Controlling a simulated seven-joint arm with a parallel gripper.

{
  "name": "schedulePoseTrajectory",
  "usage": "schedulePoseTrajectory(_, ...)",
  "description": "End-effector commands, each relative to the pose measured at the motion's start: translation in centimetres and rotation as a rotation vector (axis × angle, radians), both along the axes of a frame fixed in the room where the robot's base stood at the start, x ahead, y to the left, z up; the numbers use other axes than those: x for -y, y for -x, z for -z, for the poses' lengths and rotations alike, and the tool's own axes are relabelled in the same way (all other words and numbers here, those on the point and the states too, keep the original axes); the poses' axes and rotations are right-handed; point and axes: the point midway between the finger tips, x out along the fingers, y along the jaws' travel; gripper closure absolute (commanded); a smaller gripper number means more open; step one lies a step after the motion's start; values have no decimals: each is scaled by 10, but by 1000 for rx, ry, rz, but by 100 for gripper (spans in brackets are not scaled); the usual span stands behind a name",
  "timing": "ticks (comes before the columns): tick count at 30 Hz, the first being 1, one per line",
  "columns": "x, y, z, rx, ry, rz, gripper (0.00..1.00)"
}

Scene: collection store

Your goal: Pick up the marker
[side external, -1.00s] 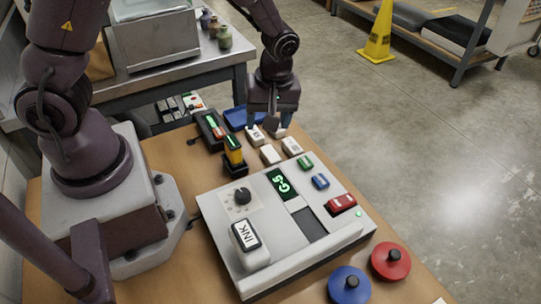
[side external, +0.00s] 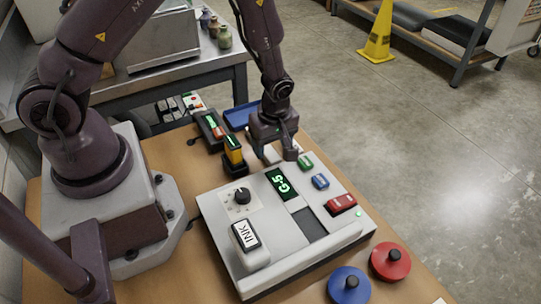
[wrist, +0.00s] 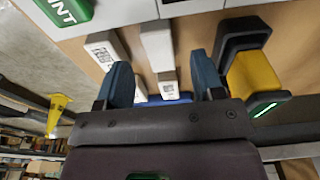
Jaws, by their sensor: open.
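A yellow block with a black top (side external: 233,149) stands upright in a black holder on the bench, left of my gripper. It may be the marker, but I cannot tell for sure. In the wrist view the yellow block (wrist: 252,78) is at right, outside the fingers. My gripper (side external: 274,151) is open and points down over small white blocks behind the grey machine. In the wrist view, a white block (wrist: 158,48) with a printed end lies between and beyond the blue fingertips of my gripper (wrist: 163,72). Another white block (wrist: 106,52) is to its left. Nothing is visibly held.
The grey INK machine (side external: 225,208) fills the bench front, with green, blue and red buttons. A blue tray (side external: 240,117) and a black device (side external: 210,128) are behind. Red (side external: 390,262) and blue (side external: 349,285) round knobs stand front right.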

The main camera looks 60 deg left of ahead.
Motion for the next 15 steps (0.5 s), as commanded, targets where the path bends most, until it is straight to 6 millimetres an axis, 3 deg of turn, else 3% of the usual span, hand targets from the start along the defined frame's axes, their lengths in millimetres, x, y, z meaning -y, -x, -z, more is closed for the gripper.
schedulePoseTrajectory(6, -5, 0, 30, -3, -1, 1, 38)
schedulePoseTrajectory(15, -6, 0, 35, 1, 0, 1, 38)
